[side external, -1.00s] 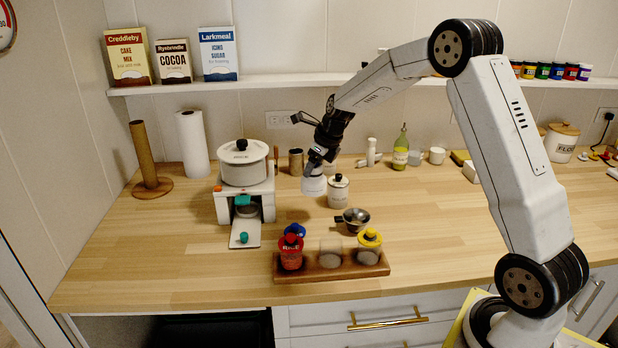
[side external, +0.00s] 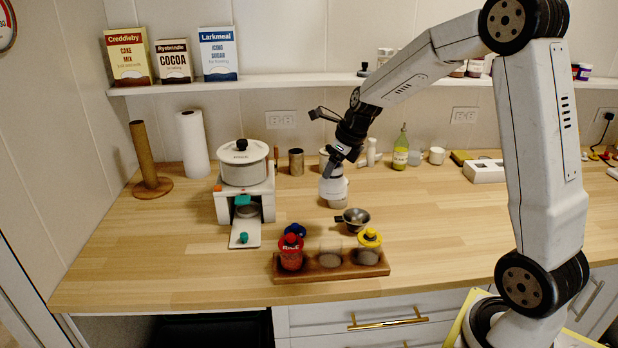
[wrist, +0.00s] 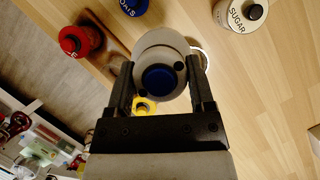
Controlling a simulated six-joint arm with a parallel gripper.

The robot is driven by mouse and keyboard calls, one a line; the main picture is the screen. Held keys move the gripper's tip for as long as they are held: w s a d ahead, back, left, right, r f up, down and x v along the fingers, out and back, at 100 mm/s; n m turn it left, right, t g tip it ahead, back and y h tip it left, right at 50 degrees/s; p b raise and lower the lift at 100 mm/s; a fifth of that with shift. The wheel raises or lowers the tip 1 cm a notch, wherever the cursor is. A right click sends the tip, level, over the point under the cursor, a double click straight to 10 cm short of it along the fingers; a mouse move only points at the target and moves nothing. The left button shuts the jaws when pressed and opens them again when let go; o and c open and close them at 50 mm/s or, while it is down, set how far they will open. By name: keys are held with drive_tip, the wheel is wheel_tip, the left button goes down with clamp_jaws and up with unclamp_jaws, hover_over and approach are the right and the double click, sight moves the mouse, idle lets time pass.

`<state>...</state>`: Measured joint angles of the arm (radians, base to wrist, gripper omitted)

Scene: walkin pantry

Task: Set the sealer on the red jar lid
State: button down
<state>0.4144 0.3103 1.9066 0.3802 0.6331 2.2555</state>
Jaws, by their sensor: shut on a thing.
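My gripper (wrist: 160,90) is shut on the white sealer (wrist: 173,47), which has a blue button on top. In the side external view my gripper (side external: 336,172) holds the sealer (side external: 334,188) above the counter, behind the wooden rack. The red jar lid (side external: 290,240) sits on the rice jar (side external: 291,260) at the left end of the rack, in front and to the left of the sealer. The red lid also shows at upper left in the wrist view (wrist: 72,40). The sealer's underside is hidden.
The rack (side external: 310,276) also holds a clear jar (side external: 330,258) and a yellow-lidded jar (side external: 369,240). A blue lid (side external: 296,229) shows just behind the red one. The sugar canister (wrist: 240,14) is near the sealer.

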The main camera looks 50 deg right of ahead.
idle(0.4)
drive_tip(key=shift+w+a+r, duration=0.1)
drive_tip(key=shift+a, duration=0.4)
drive_tip(key=a+r+n+g+y, duration=0.1)
drive_tip(key=a+n, duration=0.5)
drive_tip(key=a, duration=0.9)
drive_tip(key=shift+s+r+y, duration=0.35)
drive_tip(key=shift+s+y, duration=0.05)
drive_tip(key=shift+y, duration=0.2)
drive_tip(key=shift+f, duration=0.15)
drive_tip(key=shift+f, duration=3.05)
drive_tip(key=shift+f, duration=0.85)
unclamp_jaws()
